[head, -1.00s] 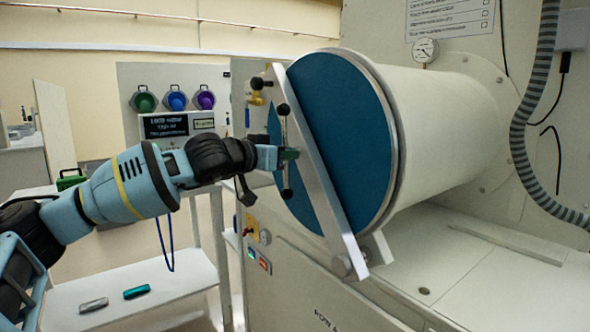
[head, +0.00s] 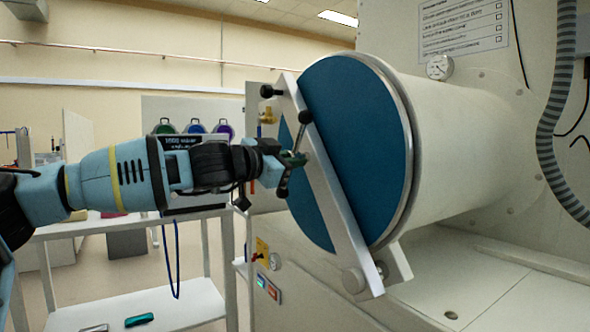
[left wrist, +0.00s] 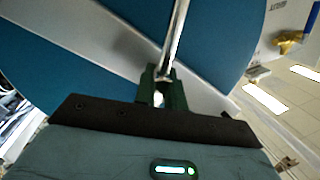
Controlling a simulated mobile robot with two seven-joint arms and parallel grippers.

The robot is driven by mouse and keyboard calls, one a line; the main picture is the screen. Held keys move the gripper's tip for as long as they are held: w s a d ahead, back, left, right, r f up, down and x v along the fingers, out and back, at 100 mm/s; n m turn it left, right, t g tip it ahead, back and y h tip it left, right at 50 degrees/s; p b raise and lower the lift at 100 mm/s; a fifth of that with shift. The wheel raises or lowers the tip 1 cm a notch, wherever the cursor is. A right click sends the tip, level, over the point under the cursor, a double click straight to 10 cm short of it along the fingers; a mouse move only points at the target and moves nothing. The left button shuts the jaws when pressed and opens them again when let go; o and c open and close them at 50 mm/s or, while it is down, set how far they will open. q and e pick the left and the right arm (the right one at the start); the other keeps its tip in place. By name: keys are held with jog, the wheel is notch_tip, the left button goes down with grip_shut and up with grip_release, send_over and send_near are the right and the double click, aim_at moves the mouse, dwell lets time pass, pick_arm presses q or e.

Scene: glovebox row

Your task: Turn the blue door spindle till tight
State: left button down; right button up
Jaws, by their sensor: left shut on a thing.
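The blue door (head: 355,130) is a round disc closing the end of a white cylinder, with a grey metal bar (head: 335,205) slanting across it. The spindle handle (head: 306,118) is a thin rod with dark knobs at its ends, at the middle of the bar, tilted with its top to the right. My left gripper (head: 292,160) is shut on the spindle handle, its green fingers around the rod near the hub. In the left wrist view the rod (left wrist: 178,35) runs up from between the green fingers (left wrist: 160,90). My right gripper is out of view.
A ridged grey hose (head: 550,130) hangs at the right. A white cart (head: 190,300) with a green case (head: 139,320) stands at lower left. Round coloured lids (head: 195,128) hang behind my arm.

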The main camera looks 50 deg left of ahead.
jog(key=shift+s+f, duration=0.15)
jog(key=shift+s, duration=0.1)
pick_arm(q)
jog(key=c, duration=1.6)
grip_release()
jog(key=shift+a+f, duration=0.1)
jog(key=shift+o, duration=0.3)
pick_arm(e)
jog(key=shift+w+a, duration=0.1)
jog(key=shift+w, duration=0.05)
pick_arm(q)
jog(key=shift+s, duration=0.1)
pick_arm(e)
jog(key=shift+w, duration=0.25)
pick_arm(q)
jog(key=s+d, duration=0.1)
jog(key=s, duration=0.6)
jog(key=shift+s+b, duration=0.25)
jog(key=shift+b, duration=0.1)
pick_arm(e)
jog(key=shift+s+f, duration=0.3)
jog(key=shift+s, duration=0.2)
pick_arm(q)
jog(key=shift+d, duration=0.1)
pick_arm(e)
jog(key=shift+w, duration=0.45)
